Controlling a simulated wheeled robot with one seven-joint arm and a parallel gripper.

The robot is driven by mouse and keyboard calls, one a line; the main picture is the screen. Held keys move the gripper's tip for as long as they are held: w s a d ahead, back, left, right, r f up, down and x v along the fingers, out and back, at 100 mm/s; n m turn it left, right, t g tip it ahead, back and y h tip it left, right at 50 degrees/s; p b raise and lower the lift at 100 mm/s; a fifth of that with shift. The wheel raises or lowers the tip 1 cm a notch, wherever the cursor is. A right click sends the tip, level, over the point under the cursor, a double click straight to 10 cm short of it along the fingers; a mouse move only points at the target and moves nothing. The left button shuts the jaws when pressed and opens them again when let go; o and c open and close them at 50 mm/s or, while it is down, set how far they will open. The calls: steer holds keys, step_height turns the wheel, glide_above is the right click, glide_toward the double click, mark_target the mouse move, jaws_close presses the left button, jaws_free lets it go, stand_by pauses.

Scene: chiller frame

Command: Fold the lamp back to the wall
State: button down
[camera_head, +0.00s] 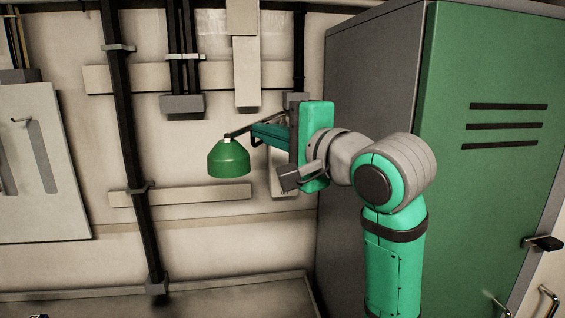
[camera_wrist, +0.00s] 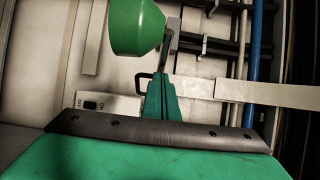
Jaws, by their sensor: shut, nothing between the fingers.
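The lamp has a green bell-shaped shade (camera_head: 229,160) that hangs mouth-down in front of the wall in the head view. A thin dark lamp arm (camera_head: 240,131) runs from its top to the right, towards the wall, and passes partly behind my gripper. My gripper (camera_head: 256,132) is shut and empty, pointing left, just right of the shade. In the wrist view the shade (camera_wrist: 137,28) is at the top, left of centre. There the shut fingers (camera_wrist: 160,78) point up at the thin lamp arm (camera_wrist: 168,50). I cannot tell whether they touch it. The lamp's wall mount is mostly hidden.
A tall green and grey cabinet (camera_head: 490,70) stands close on the right. Dark vertical pipes (camera_head: 128,130) and pale rails (camera_head: 180,195) run along the wall. A pale wall box (camera_head: 40,170) is at the left. The space left of the shade is free.

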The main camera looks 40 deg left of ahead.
mark_target(246, 131)
steer(key=shift+s+a, duration=0.4)
steer(key=shift+a, duration=0.35)
steer(key=shift+s+a, duration=0.4)
steer(key=shift+a, duration=0.3)
steer(key=a, duration=0.2)
steer(key=s+a, duration=0.1)
steer(key=a, duration=0.1)
steer(key=shift+s+a, duration=0.1)
steer(key=shift+a, duration=0.15)
